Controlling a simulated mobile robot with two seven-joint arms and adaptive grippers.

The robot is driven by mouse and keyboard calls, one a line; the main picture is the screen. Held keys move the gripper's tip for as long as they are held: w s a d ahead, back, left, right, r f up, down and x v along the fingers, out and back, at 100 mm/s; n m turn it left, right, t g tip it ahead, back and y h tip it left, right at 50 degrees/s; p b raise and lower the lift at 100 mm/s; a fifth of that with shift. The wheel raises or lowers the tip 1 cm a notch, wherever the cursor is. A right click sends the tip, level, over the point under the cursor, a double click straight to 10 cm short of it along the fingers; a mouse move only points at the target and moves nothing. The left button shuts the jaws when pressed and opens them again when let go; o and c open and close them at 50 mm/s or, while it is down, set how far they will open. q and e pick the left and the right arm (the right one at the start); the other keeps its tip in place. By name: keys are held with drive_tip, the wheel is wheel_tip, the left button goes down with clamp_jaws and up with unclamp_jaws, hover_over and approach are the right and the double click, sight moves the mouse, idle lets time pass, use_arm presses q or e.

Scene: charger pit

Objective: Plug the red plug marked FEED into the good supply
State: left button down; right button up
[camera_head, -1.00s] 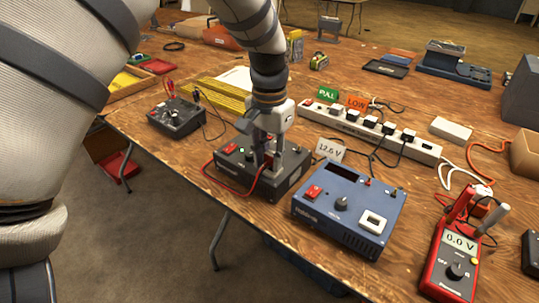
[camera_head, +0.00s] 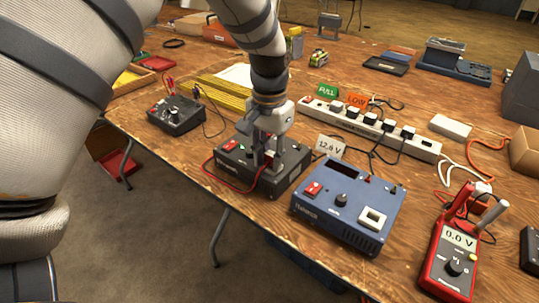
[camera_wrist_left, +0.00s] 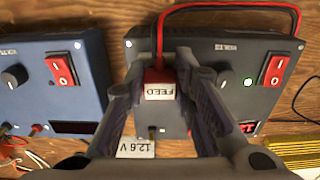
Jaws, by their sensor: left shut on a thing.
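My left gripper (camera_head: 266,160) points down over the dark grey supply (camera_head: 285,185). In the left wrist view its fingers (camera_wrist_left: 162,76) are shut on the red plug with a white FEED label (camera_wrist_left: 160,90). A red cable (camera_head: 235,185) loops from the plug over the supply's edge. The dark supply (camera_wrist_left: 217,100) also shows in the wrist view, with a lit green lamp (camera_wrist_left: 247,82) and a red switch (camera_wrist_left: 274,70). A blue supply (camera_head: 348,208) stands to its right in the head view; its display is dark. The plug's tip is hidden; I cannot tell whether it is seated.
A 12.6 V card (camera_head: 330,147) stands behind the blue supply. A white power strip (camera_head: 370,125) with green FULL and orange LOW tags lies behind. A red multimeter (camera_head: 449,258) reads 0.0 V at right. Another dark unit (camera_head: 176,117) stands at left.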

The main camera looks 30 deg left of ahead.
use_arm(q)
drive_tip(key=shift+f, duration=0.15)
use_arm(e)
drive_tip(key=shift+w+r, duration=0.1)
idle(0.7)
use_arm(q)
drive_tip(key=c, duration=0.9)
unclamp_jaws()
drive_tip(key=shift+c, duration=0.2)
drive_tip(key=shift+r+p, duration=0.35)
drive_tip(key=shift+r, duration=1.1)
wheel_tip(320, 180, up, 2)
drive_tip(key=shift+r, duration=1.35)
use_arm(e)
drive_tip(key=shift+w+r+t, duration=0.3)
drive_tip(key=shift+w+r, duration=0.25)
drive_tip(key=shift+w, duration=0.05)
